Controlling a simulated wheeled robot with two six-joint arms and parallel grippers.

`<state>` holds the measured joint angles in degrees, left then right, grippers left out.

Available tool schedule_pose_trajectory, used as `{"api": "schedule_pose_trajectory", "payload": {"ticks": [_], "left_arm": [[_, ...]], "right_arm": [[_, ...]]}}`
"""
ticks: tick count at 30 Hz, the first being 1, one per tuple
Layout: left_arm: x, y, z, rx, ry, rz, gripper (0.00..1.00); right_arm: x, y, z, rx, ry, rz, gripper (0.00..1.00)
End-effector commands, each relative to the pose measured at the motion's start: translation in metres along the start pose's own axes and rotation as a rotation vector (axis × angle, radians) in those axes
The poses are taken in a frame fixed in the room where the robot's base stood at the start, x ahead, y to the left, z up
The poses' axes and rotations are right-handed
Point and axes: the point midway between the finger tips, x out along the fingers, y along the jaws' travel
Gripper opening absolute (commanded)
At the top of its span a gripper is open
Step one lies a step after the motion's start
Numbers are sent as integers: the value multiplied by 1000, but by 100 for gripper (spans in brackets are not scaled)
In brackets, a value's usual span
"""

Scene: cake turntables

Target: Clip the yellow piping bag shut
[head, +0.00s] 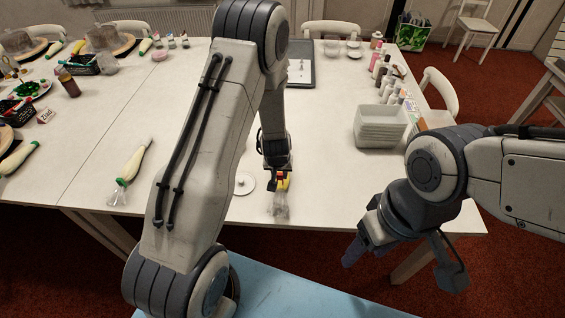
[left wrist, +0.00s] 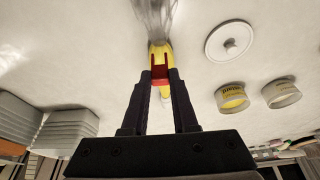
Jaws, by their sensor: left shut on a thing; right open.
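The yellow piping bag (head: 284,185) lies near the front edge of the white table, its clear crumpled end (head: 279,207) toward me. In the left wrist view, the bag's yellow part (left wrist: 158,51) and clear end (left wrist: 155,14) show beyond my fingertips. My left gripper (head: 279,176) is low over the bag. It is shut on a red clip (left wrist: 160,72), which lies across the bag in that view. I cannot tell whether the clip's jaws are around the bag. My right gripper (head: 404,262) is open and empty, off the table's front right edge.
A white disc with a knob (head: 243,183) lies just left of the bag. Two labelled jars (left wrist: 232,97) show in the left wrist view. Stacked pale tubs (head: 381,127) and bottles (head: 390,84) stand at the right. Another piping bag (head: 134,165) lies at the left.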

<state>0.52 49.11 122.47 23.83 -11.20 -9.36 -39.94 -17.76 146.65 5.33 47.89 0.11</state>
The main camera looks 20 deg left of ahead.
Motion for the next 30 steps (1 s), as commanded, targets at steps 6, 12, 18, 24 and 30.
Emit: {"api": "schedule_pose_trajectory", "payload": {"ticks": [6,12,18,24,30], "left_arm": [[6,1,-2,-13,15,-2,0],[19,2,4,-12,14,-2,0],[37,2,11,-11,14,-1,0],[50,2,16,-10,14,-1,0],[52,2,17,-10,14,-1,0]], "right_arm": [[3,0,0,0,-1,0,62],[18,1,1,-1,-1,0,62],[38,3,2,-2,-1,0,62],[50,4,3,-2,-1,0,62],[52,4,3,-2,-1,0,62]]}}
